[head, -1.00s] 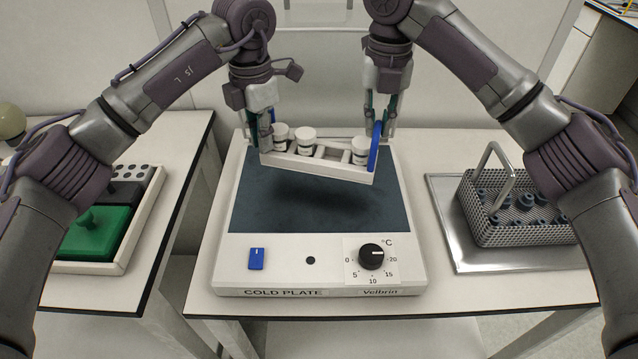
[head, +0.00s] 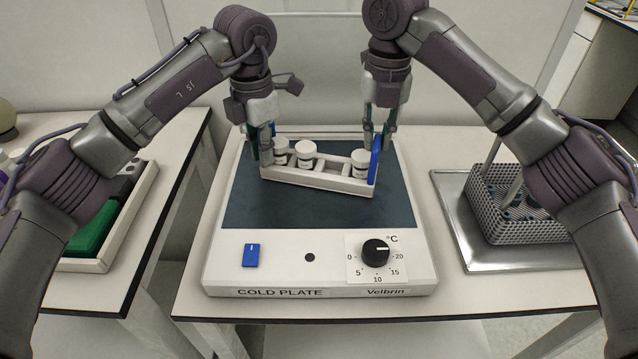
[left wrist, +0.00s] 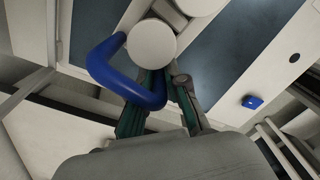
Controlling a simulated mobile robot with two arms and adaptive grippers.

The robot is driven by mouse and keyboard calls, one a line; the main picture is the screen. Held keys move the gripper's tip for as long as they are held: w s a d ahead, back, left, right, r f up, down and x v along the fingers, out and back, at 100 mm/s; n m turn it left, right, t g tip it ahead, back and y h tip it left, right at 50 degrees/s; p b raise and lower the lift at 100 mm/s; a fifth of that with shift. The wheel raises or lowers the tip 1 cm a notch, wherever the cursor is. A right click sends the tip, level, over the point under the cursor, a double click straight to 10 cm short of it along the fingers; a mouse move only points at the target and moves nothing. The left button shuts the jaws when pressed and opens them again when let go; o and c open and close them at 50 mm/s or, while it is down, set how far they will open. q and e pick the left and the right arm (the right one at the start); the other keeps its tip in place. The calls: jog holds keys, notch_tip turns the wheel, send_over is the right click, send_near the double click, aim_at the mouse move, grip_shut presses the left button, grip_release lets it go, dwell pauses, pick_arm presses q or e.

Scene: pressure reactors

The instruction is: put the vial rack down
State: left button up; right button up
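The white vial rack (head: 318,184) is over the dark top of the cold plate (head: 285,212), turned a little so its right end is nearer. It is low, at or just above the surface; I cannot tell whether it touches. It holds three white-capped vials, two at the left (head: 305,153) and one at the right (head: 361,162). My left gripper (head: 261,150) is shut on the left blue handle, which shows in the left wrist view (left wrist: 103,62). My right gripper (head: 377,140) is shut on the right blue handle (head: 375,160).
The cold plate's front has a blue switch (head: 251,255) and a black dial (head: 375,252). A metal tray (head: 455,225) with a mesh basket (head: 500,220) stands at the right. A tray with a green block (head: 95,232) is on the left table. The plate's front surface is clear.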

pick_arm(q)
jog(key=o, duration=0.4)
jog(key=shift+d+r, duration=0.15)
pick_arm(e)
jog(key=o, duration=0.4)
jog(key=shift+a+r, duration=0.1)
jog(key=shift+a, duration=0.1)
jog(key=shift+s+d, duration=0.1)
pick_arm(q)
notch_tip(320, 180, up, 12)
jog(key=shift+f, duration=0.2)
pick_arm(e)
jog(key=shift+d, duration=0.1)
pick_arm(q)
jog(key=shift+s+r, duration=0.1)
jog(key=shift+r, duration=0.1)
pick_arm(e)
jog(key=shift+r, duration=0.15)
notch_tip(320, 180, up, 12)
jog(key=shift+f, duration=0.15)
